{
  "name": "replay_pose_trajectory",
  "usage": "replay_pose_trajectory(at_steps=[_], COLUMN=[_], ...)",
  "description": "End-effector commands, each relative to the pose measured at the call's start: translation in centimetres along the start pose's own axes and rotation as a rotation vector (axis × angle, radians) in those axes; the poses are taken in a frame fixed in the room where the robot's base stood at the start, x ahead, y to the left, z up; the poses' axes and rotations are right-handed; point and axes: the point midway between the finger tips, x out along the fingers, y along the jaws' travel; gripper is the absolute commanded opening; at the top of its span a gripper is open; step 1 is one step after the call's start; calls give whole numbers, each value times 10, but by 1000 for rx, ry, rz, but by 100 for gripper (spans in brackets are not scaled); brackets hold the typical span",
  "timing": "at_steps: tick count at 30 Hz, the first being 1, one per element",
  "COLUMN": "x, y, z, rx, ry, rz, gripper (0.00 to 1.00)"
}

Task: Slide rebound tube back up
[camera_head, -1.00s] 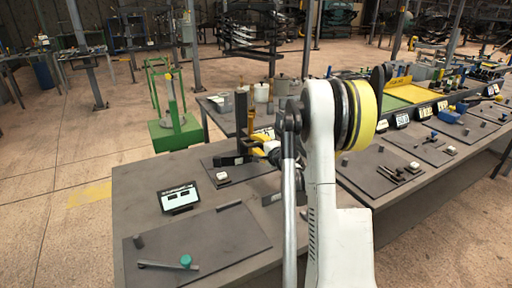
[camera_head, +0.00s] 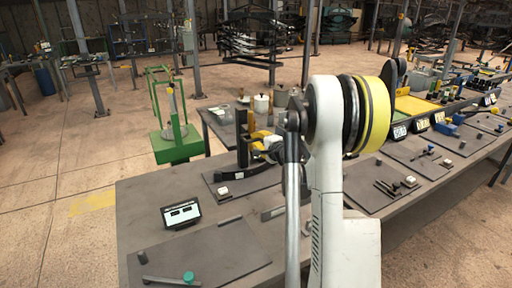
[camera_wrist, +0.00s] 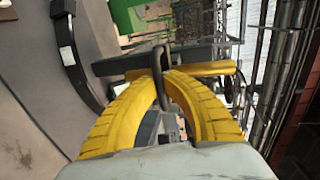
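A dark upright stand (camera_head: 243,140) with a tall post stands on a dark plate on the near bench. My gripper (camera_head: 262,136), with yellow fingers, is right beside the post, partly hidden behind my arm. In the wrist view, the two curved yellow fingers of my gripper (camera_wrist: 161,76) come close together at the tips. A dark narrow loop-shaped part (camera_wrist: 158,68) lies between the tips. I cannot tell whether the fingers press on it. A yellow bar (camera_wrist: 212,68) lies just beyond the right finger. I cannot pick out the rebound tube for certain.
A small display (camera_head: 181,214) stands on the bench left of the stand. More plates with small tools (camera_head: 397,187) lie on the right. A green frame (camera_head: 177,140) stands behind on the floor.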

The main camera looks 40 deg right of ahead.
Motion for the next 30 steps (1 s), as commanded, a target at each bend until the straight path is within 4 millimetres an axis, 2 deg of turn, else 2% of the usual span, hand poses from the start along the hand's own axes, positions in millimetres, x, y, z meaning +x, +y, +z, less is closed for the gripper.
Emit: replay_pose_trajectory(at_steps=[1, 3, 13, 15, 16, 26, 30], x=[-3, -4, -4, -4, -4, -6, -22], y=[-12, -17, -19, -19, -19, -18, -18], z=[0, 0, -1, -1, -1, -1, -1], rx=[1, 1, 3, 4, 3, 1, 1], ry=[1, 1, 3, 3, 3, 1, 2], rz=[-1, -1, -3, -3, -3, -1, -1], gripper=[0, 0, 0, 25, 32, 32, 32])
